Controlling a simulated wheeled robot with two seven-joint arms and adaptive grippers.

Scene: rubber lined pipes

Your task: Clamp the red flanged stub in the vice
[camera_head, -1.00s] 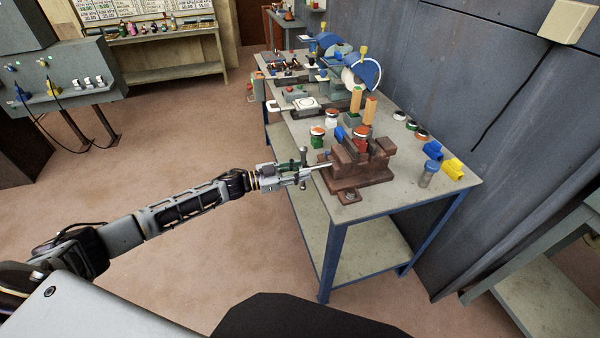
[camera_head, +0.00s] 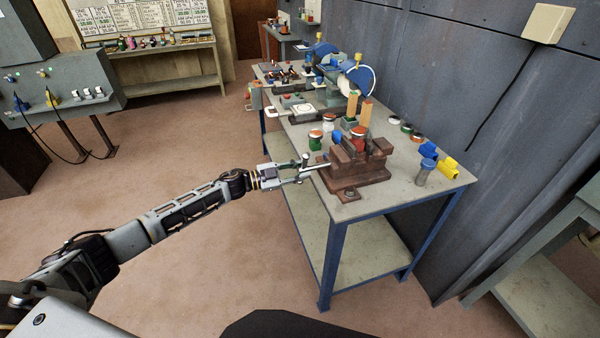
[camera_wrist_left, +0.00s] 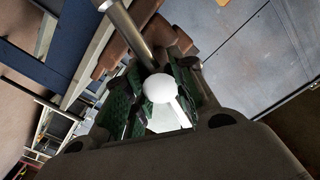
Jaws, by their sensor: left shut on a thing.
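The brown vice (camera_head: 350,182) stands on the near end of the workbench, with its screw and handle toward my left arm. A red-topped piece with a pale rim, apparently the red flanged stub (camera_head: 358,133), stands upright at the vice jaws. Its lower part is hidden, so I cannot tell how tightly the jaws hold it. My left gripper (camera_head: 300,172) is shut on the vice handle (camera_head: 305,160). In the left wrist view, the handle's pale round end (camera_wrist_left: 160,88) shows between the green finger pads, beside the metal screw (camera_wrist_left: 128,28). My right gripper is not in view.
The workbench (camera_head: 400,190) carries a green piece with a red top (camera_head: 315,142), a white jar (camera_head: 328,122), a blue-capped cylinder (camera_head: 425,172) and yellow and blue parts (camera_head: 449,165). A grey wall runs behind it. The floor left of the bench is clear.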

